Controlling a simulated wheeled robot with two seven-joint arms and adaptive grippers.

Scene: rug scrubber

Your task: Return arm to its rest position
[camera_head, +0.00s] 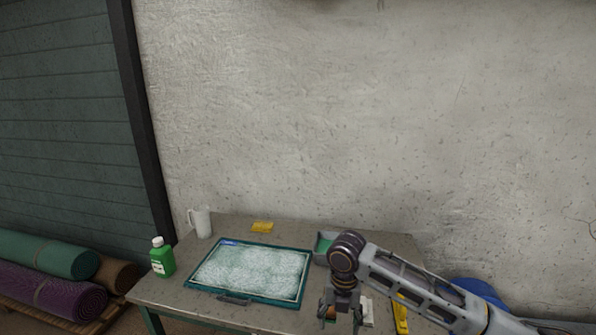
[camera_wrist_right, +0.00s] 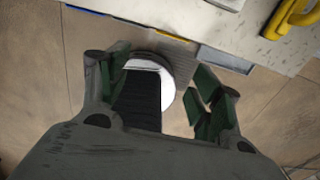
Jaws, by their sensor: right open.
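My right arm comes in from the lower right in the head view. Its gripper (camera_head: 342,316) points down at the table's front right part. In the right wrist view the gripper (camera_wrist_right: 160,78) is open, its two green-padded fingers spread with nothing held between them. Below it there are brown floor tiles and a dark and white rounded shape, which I cannot identify for sure. The table's edge (camera_wrist_right: 215,50) lies just beyond the fingers. My left gripper is not in view.
The table (camera_head: 165,292) bears a tray with a foamy rug (camera_head: 250,270), a green bottle (camera_head: 161,257), a white jug (camera_head: 200,222), a yellow sponge-like block (camera_head: 262,227) and a grey bin (camera_head: 322,246). A yellow-handled item (camera_head: 401,319) lies right of the gripper. Rolled rugs (camera_head: 45,254) lie left.

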